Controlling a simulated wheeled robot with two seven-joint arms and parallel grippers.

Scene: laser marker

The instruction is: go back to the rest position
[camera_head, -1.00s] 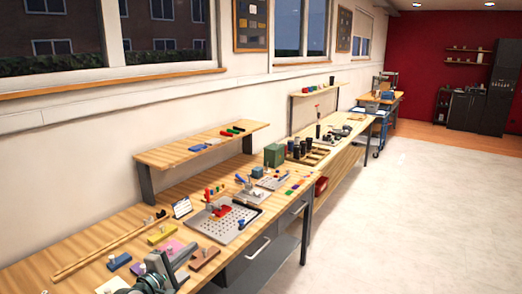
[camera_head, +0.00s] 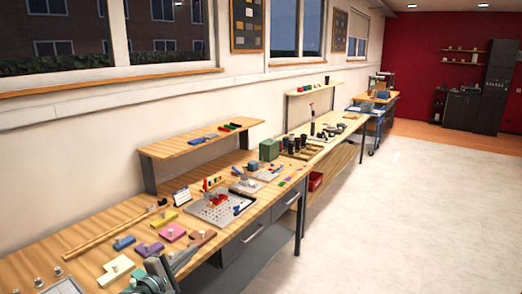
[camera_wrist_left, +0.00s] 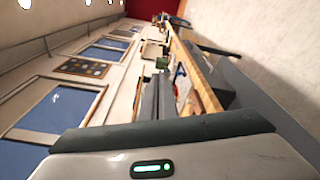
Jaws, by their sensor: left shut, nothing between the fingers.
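My left gripper (camera_head: 172,262) is at the bottom edge of the head view, low at the front edge of the near workbench (camera_head: 85,236). In the left wrist view its two dark fingers (camera_wrist_left: 157,96) lie close together, shut and empty. It stands in front of the pink block (camera_head: 173,232) and brown block (camera_head: 201,239) and holds neither. Part of the hand and arm is cut off by the frame. My right gripper does not show in either view.
A perforated metal plate (camera_head: 215,214) with red and blue parts lies on the bench. Several coloured blocks, including a cream L-shaped one (camera_head: 116,270), lie near my left gripper. A raised wooden shelf (camera_head: 190,146) stands behind. The pale floor (camera_head: 400,215) to the right is clear.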

